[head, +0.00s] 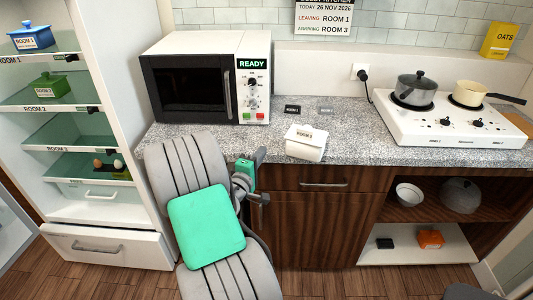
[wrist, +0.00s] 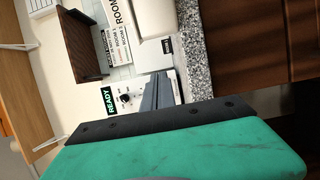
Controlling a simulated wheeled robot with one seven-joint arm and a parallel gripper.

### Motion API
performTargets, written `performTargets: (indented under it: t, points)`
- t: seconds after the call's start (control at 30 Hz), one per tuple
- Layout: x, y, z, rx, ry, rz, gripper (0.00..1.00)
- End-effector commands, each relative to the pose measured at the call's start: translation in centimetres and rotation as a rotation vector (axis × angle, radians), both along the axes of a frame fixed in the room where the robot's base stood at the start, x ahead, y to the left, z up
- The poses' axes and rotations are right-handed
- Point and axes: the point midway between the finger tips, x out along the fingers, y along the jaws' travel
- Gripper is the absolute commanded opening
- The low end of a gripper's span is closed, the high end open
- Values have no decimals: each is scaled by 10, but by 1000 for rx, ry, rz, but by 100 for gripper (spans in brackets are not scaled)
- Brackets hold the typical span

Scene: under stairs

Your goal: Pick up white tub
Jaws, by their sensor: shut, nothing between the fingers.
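The white tub (head: 305,147) sits on the granite counter, in front of the microwave's right side. It has a rounded lid and a label that reads ROOM 3. In the wrist view, a white rounded shape (wrist: 152,18) at the top middle looks like the tub, partly cut off by the frame edge. My gripper (head: 261,157) is at the counter's front edge, to the left of the tub and apart from it. It is shut and empty. In the wrist view, my gripper's grey fingers (wrist: 160,92) show beyond its dark and green body.
The microwave (head: 207,80) stands behind and left of the tub. A white hob (head: 452,121) with a grey pot (head: 415,90) and a cream pan (head: 468,93) stands to the right. Small dark and grey cards lie behind the tub. The open fridge (head: 75,120) is at the left.

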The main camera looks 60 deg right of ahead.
Motion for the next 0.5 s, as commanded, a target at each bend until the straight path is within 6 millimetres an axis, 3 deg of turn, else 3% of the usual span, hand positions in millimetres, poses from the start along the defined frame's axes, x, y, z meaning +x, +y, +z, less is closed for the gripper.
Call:
performTargets:
  t: [0.33, 0.5]
  points:
    - [8, -76, 4, 1, -4, -3, 0]
    - [-17, -87, 3, 2, -3, -3, 0]
